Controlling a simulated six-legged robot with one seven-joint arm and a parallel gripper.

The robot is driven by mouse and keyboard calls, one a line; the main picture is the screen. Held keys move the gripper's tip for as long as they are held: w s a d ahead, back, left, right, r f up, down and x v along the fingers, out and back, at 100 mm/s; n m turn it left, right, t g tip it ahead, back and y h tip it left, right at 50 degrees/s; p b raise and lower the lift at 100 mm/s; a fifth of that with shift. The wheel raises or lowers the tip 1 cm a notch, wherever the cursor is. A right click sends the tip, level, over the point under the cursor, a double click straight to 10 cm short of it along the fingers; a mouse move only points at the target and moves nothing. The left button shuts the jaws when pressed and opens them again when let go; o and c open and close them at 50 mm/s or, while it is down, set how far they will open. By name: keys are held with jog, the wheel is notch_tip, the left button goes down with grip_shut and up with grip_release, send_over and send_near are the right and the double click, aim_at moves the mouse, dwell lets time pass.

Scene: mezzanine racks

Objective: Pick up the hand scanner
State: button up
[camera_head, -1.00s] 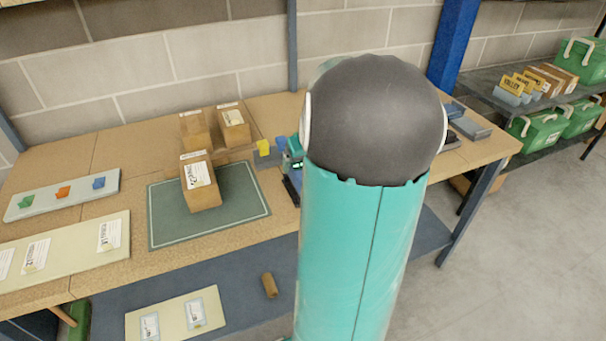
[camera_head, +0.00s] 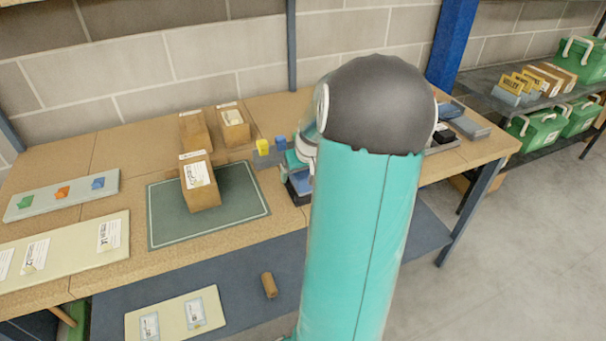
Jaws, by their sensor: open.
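I cannot make out the hand scanner for certain. A small teal and dark object (camera_head: 297,172) shows at the left edge of my arm on the workbench (camera_head: 110,160), and most of it is hidden; I cannot tell whether it is the scanner or part of my wrist. My large teal arm link with its dark rounded cap stands in front of the bench's middle right. A pale grey part of my arm shows just left of the cap. My gripper's fingertips are hidden behind the arm.
A carton (camera_head: 199,180) stands on a green mat (camera_head: 165,232), with two cartons behind. Yellow and blue pieces (camera_head: 262,146) sit near my arm. Flat grey trays (camera_head: 468,127) lie at the bench's right end. A brown roll (camera_head: 269,285) lies on the lower shelf. Green boxes (camera_head: 538,128) are racked right.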

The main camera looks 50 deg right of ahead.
jog(key=shift+f, duration=0.2)
dwell(0.3)
jog(key=c, duration=1)
jog(key=shift+c, duration=1.2)
jog(key=shift+r, duration=0.2)
